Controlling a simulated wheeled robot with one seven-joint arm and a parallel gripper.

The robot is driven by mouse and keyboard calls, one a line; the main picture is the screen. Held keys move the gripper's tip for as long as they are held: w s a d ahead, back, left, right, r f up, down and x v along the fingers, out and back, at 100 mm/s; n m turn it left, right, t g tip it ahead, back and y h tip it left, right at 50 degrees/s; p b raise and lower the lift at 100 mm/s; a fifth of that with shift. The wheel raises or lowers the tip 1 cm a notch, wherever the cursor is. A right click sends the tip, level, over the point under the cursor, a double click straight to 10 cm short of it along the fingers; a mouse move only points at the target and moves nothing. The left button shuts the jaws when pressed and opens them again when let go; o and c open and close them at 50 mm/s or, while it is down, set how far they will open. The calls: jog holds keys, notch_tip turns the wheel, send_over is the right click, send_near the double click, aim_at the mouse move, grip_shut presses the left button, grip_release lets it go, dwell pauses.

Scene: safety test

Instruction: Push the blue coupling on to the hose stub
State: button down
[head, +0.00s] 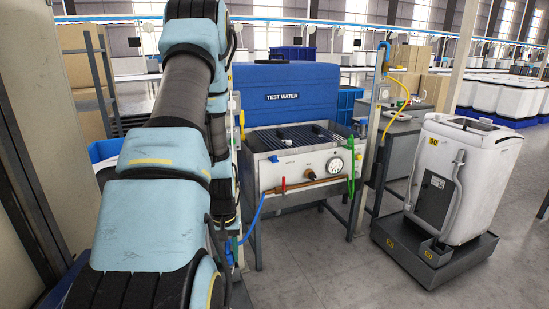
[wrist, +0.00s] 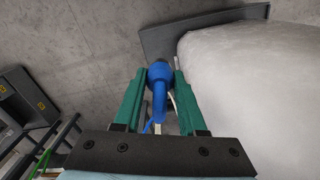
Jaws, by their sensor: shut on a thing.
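My gripper (wrist: 160,76) has its two green fingers closed on the blue coupling (wrist: 159,82) in the wrist view. The coupling is rounded, and a blue hose (wrist: 148,126) trails from it back toward the palm. A small dark yellowish tip shows just beyond the coupling; I cannot tell whether it is part of it or the hose stub. In the head view the blue hose (head: 254,218) runs from the test bench down toward my arm's far end, where my arm largely hides the gripper. I cannot make out the hose stub for sure.
A large white rounded body (wrist: 250,85) stands close right of the fingers, with a grey tray edge (wrist: 200,30) beyond. The test bench (head: 308,160) has a blue water tank (head: 290,82) behind it. A white washer (head: 462,175) stands right. Floor (head: 310,265) between is clear.

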jog(key=s+f, duration=0.4)
jog(key=f, duration=1.1)
jog(key=shift+s, duration=0.15)
